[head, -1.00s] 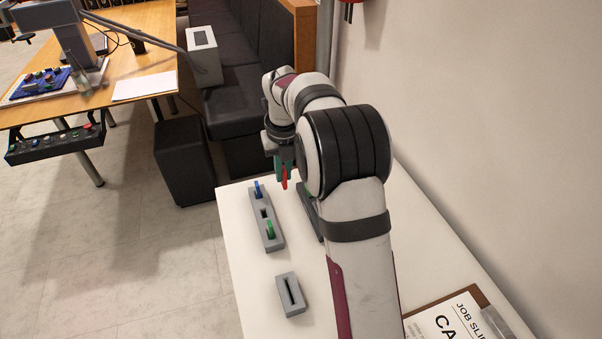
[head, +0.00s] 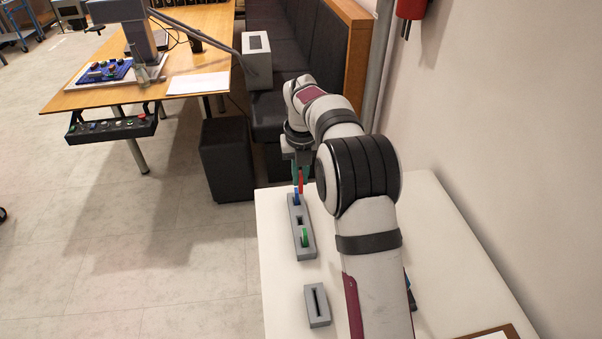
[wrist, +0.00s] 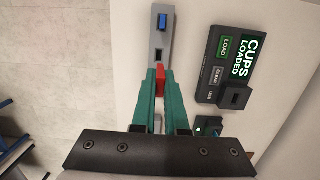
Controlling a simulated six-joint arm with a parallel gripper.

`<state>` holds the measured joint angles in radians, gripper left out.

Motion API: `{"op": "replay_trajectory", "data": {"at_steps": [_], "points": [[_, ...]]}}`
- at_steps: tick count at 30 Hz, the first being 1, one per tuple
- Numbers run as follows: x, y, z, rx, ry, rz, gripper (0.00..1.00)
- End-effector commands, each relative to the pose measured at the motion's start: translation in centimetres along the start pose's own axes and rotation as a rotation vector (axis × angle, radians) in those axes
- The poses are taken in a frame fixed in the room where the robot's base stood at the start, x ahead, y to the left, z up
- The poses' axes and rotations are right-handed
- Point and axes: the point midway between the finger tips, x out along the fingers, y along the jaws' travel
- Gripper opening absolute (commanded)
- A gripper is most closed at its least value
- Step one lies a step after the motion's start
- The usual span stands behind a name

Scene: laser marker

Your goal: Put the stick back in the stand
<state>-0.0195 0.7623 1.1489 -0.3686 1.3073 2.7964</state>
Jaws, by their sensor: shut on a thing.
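My gripper (head: 299,176) has green fingers and is shut on a red stick (head: 300,183). The stick points down from the fingertips and also shows between them in the wrist view (wrist: 160,82). The grey stand (head: 308,252) on the white table holds a blue stick (head: 296,198) at its far end and a green stick (head: 305,237) nearer. An empty slot (head: 299,220) lies between them; it shows ahead of the fingertips in the wrist view (wrist: 158,54). The red stick is above the stand's far part in the head view. The fingers hide the stand's near part in the wrist view.
A separate grey block (head: 317,308) with a slot stands nearer on the table. A dark "CUPS LOADED" panel (wrist: 220,48) lies right of the stand in the wrist view. My arm covers much of the table's middle in the head view.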

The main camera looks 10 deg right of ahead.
Motion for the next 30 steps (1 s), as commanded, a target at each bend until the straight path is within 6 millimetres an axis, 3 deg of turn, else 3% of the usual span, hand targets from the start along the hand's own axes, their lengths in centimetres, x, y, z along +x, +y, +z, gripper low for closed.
{"op": "replay_trajectory", "data": {"at_steps": [30], "points": [[8.6, 0.0, -1.1, -0.001, 0.002, 0.0, 0.0]]}}
